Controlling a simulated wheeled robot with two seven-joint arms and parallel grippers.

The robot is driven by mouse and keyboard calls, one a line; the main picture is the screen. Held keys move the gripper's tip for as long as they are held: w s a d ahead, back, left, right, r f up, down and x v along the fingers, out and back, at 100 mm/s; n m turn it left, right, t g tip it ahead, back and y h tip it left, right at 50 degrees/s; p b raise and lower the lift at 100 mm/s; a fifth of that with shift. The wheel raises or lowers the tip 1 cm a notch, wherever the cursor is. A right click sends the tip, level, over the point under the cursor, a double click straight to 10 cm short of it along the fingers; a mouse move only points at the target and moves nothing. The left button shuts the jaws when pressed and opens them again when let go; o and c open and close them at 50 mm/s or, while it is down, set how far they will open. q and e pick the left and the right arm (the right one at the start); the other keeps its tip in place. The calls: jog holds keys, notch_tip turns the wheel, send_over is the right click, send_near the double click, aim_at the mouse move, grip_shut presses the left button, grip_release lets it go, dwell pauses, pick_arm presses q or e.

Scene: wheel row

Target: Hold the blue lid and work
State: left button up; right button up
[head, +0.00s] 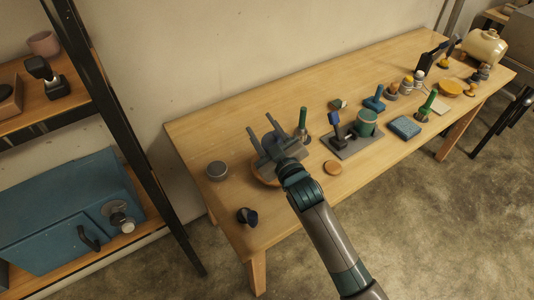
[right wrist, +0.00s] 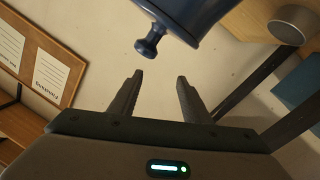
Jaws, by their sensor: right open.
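A dark blue rounded piece with a small knob (right wrist: 190,14) shows at the top of the right wrist view, partly cut off. It looks like the blue lid, but I see too little to be sure. My right gripper (head: 260,123) is open above the left part of the table, over a round wooden disc (head: 259,182) that it mostly covers. In the right wrist view my right gripper (right wrist: 160,76) has nothing between its fingers, and the knob is just beyond the tips, apart from them. My left gripper is out of view.
A dark-framed shelf (head: 125,125) stands left. The table's back left corner is clear.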

jog(key=s+a+f+n+h, duration=0.45)
jog(key=n+h, duration=0.25)
jog(key=n, duration=1.1)
jog(key=s+d+r+n+t+h, duration=0.1)
jog(key=d+n+h, duration=0.2)
jog(key=d+h, duration=0.3)
jog(key=shift+s+r+n, duration=0.3)
jog(key=shift+n, duration=0.1)
jog(key=shift+w+d, duration=0.1)
jog(key=shift+d, duration=0.05)
jog(key=x, duration=1.1)
jog(key=shift+w+d, duration=0.25)
jog(key=shift+w, duration=0.05)
jog(key=c, duration=0.8)
